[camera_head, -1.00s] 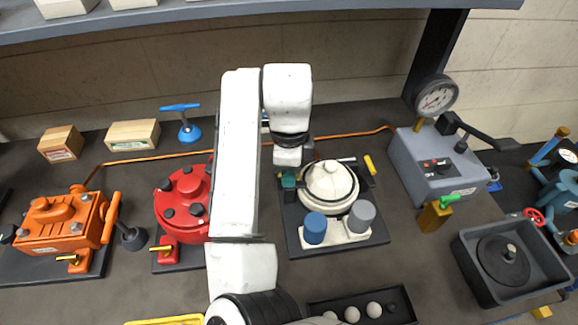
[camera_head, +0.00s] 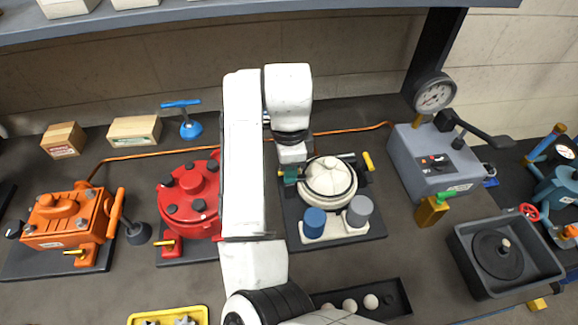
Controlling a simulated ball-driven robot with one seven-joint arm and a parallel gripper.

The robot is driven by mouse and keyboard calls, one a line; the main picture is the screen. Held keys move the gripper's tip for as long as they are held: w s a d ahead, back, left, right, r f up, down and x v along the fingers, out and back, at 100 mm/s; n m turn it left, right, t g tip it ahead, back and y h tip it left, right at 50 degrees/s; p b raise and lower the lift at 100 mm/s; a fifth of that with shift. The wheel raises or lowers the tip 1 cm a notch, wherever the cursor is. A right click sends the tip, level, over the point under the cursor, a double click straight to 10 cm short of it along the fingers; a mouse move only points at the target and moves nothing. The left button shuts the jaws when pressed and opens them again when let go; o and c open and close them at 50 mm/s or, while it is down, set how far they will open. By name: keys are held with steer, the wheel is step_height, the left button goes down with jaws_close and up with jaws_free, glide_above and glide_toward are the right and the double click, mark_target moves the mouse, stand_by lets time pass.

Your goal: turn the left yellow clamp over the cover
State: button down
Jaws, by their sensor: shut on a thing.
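The white round cover (camera_head: 328,178) sits on the white motor on a dark base plate in the middle. The right yellow clamp (camera_head: 368,161) shows at the right of the cover and points outward, away from it. My gripper (camera_head: 290,176) is at the left edge of the cover, pointing down, with teal parts at its tip. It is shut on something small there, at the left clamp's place. The left yellow clamp itself is hidden by my gripper, so its angle cannot be seen.
A blue cylinder (camera_head: 314,222) and a grey cylinder (camera_head: 360,211) stand in front of the cover. A red motor (camera_head: 190,205) is at the left, close to my arm. A grey pump box (camera_head: 437,160) stands at the right. A black tray (camera_head: 388,298) lies in front.

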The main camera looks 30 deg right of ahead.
steer(key=c, duration=1)
jaws_free()
steer(key=shift+c, duration=0.2)
steer(key=shift+r, duration=0.1)
step_height(320, 180, up, 11)
steer(key=p, duration=0.1)
steer(key=shift+f, duration=0.2)
